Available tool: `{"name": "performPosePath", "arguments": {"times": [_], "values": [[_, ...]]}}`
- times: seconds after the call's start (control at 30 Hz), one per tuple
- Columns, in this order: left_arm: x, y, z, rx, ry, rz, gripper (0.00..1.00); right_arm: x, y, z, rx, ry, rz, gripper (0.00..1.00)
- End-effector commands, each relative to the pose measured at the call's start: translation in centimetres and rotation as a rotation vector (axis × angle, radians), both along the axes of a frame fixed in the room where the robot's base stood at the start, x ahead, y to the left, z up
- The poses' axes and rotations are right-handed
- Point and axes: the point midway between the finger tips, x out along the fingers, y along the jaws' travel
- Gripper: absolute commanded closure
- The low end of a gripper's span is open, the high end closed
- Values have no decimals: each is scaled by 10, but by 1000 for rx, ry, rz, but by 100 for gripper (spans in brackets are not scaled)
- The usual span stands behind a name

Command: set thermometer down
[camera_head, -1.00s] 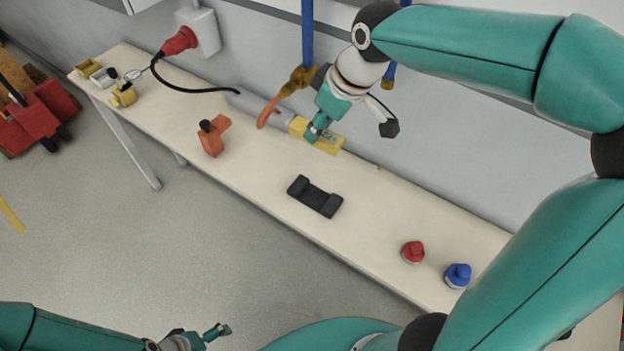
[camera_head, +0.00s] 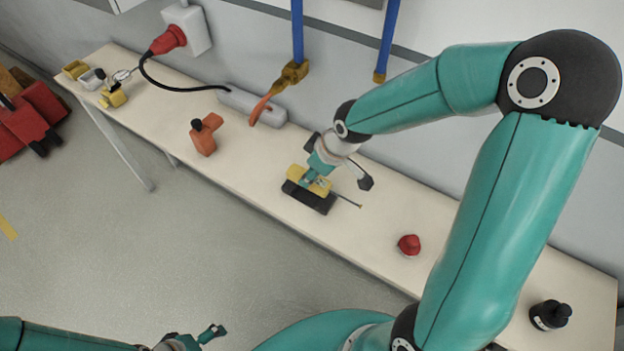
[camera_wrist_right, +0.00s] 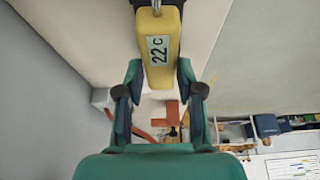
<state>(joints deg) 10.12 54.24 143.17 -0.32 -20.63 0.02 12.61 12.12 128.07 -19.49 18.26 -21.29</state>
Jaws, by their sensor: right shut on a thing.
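The thermometer (camera_head: 318,187) is a yellow block with a thin metal probe pointing right. In the right wrist view the thermometer (camera_wrist_right: 159,68) shows a display reading 22 C. My right gripper (camera_head: 309,178) is shut on it, with a finger on each side in the right wrist view (camera_wrist_right: 159,82). The black cradle (camera_head: 308,199) lies on the bench directly under and in front of the thermometer. I cannot tell whether the two touch. My left gripper (camera_head: 213,334) is low at the bottom left, away from the bench; its opening is too small to judge.
The long pale bench (camera_head: 250,190) runs along the wall. An orange tool (camera_head: 205,136) and a grey cylinder with an orange handle (camera_head: 262,110) stand left of the cradle. A red-topped container (camera_head: 409,244) and a black one (camera_head: 550,315) stand to the right. Bench between is clear.

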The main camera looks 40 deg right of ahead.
Motion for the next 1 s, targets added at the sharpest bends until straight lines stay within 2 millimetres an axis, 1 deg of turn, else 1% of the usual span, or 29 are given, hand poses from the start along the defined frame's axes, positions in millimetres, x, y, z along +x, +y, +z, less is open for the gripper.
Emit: {"name": "performPosePath", "arguments": {"times": [0.03, 0.1, 0.17, 0.27, 0.43, 0.47, 0.5, 0.6, 0.87, 1.0], "values": [[0, 0, -2, 0, 0, 0, 0, -1, 0, -11, 1, 6, 1, 100], [0, 0, -5, 0, 0, 0, 0, -1, 0, -21, -1, 5, 2, 100], [0, 0, -6, 0, 0, 0, 0, -1, 0, -28, 0, 4, 1, 100], [0, 0, -6, 0, 0, 0, 0, -1, 0, -32, 0, 2, 0, 100], [0, 0, -6, 0, 0, 0, 0, -2, 0, -33, 1, 7, 0, 100], [0, 0, -6, 0, 0, 0, 0, -3, 0, -34, 1, 8, 1, 60], [0, 0, -6, 0, 0, 0, 0, -3, 0, -34, 1, 8, 1, 53], [0, 0, -6, 0, 0, 0, 0, -2, 0, -33, 1, 7, 0, 38], [0, 0, -6, 0, 0, 0, 0, -1, 0, -32, 0, 3, -1, 38], [0, 0, -4, 0, 0, 0, 0, -2, -1, -26, -1, 0, -1, 38]]}}
